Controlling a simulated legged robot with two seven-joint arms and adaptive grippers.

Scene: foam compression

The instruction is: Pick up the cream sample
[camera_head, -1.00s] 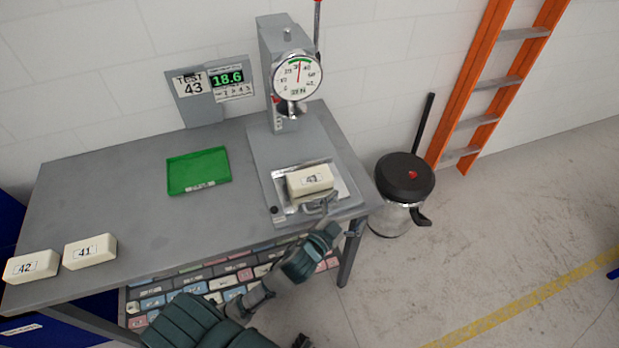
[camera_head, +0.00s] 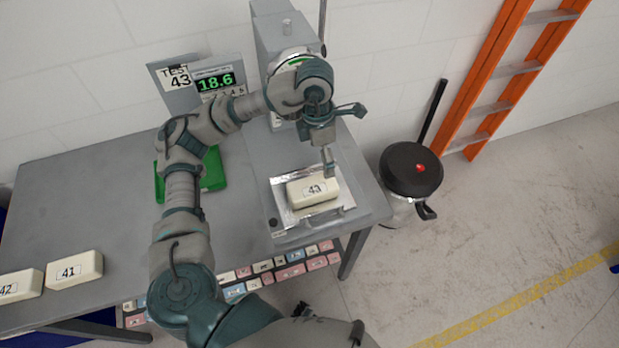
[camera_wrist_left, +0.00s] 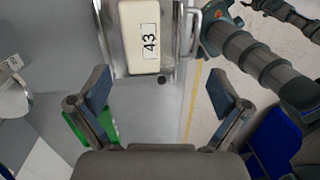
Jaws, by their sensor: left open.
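The cream sample (camera_head: 313,190), a pale block labelled 43, lies on the metal plate (camera_head: 283,220) of the test stand. In the left wrist view the cream sample (camera_wrist_left: 148,40) shows at the top centre, its label turned sideways. My left gripper (camera_head: 328,165) hangs over the far right part of the sample in the head view, partly hidden by its own wrist. In the left wrist view my left gripper (camera_wrist_left: 165,88) is open, fingers wide apart with nothing between them, and the sample lies beyond the tips. My right gripper is not seen.
Cream blocks 41 (camera_head: 75,270) and 42 (camera_head: 20,287) sit at the table's left front. A green tray (camera_head: 214,180) is partly hidden behind my left arm. The gauge stand (camera_head: 283,40) rises behind the sample. A black-lidded bin (camera_head: 411,168) stands right of the table.

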